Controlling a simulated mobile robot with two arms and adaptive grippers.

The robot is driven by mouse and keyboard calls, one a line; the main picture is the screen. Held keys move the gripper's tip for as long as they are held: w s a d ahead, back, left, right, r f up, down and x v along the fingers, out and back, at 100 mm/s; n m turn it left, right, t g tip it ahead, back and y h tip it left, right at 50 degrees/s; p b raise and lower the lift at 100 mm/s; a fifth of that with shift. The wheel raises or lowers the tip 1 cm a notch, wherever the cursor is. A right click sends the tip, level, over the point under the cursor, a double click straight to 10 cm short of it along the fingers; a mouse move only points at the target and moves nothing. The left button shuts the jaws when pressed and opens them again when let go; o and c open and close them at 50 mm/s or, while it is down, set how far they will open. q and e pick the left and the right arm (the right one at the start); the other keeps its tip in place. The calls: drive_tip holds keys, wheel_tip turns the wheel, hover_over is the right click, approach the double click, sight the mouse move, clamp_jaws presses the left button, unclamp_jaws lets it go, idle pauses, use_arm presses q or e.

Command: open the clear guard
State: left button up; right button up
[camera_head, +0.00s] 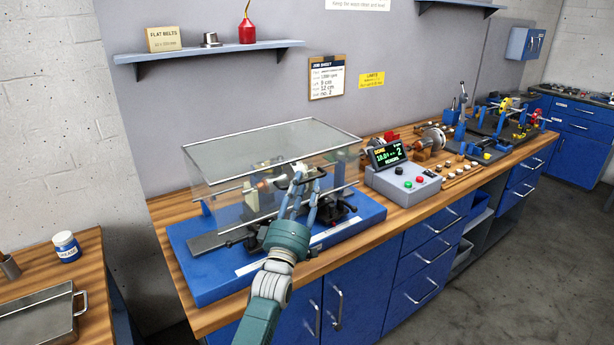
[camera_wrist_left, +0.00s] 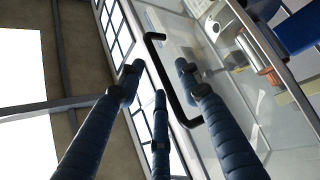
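The clear guard (camera_head: 235,200) is a transparent box with a metal frame, standing closed over the machine on the blue base (camera_head: 205,270). Its glass panel also shows in the left wrist view (camera_wrist_left: 285,140). A black bar handle (camera_wrist_left: 171,85) is on the guard's front. My left gripper (camera_head: 302,180) is at the guard's front, by the handle. In the left wrist view the fingers of my left gripper (camera_wrist_left: 158,80) are spread, with the handle between them; I see no finger closed on it. My right gripper is not in view.
A control box with a lit display (camera_head: 388,154) stands right of the guard. Tools and small parts (camera_head: 485,125) fill the bench further right. A wall shelf (camera_head: 210,52) hangs above the guard. A side table (camera_head: 85,262) with a metal case is at the left.

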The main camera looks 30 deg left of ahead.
use_arm(q)
drive_tip(key=shift+x, duration=1.05)
drive_tip(key=shift+w+r, duration=0.15)
drive_tip(key=shift+w, duration=0.2)
clamp_jaws()
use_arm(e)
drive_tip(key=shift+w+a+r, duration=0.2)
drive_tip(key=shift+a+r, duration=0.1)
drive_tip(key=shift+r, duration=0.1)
use_arm(q)
drive_tip(key=shift+r, duration=0.1)
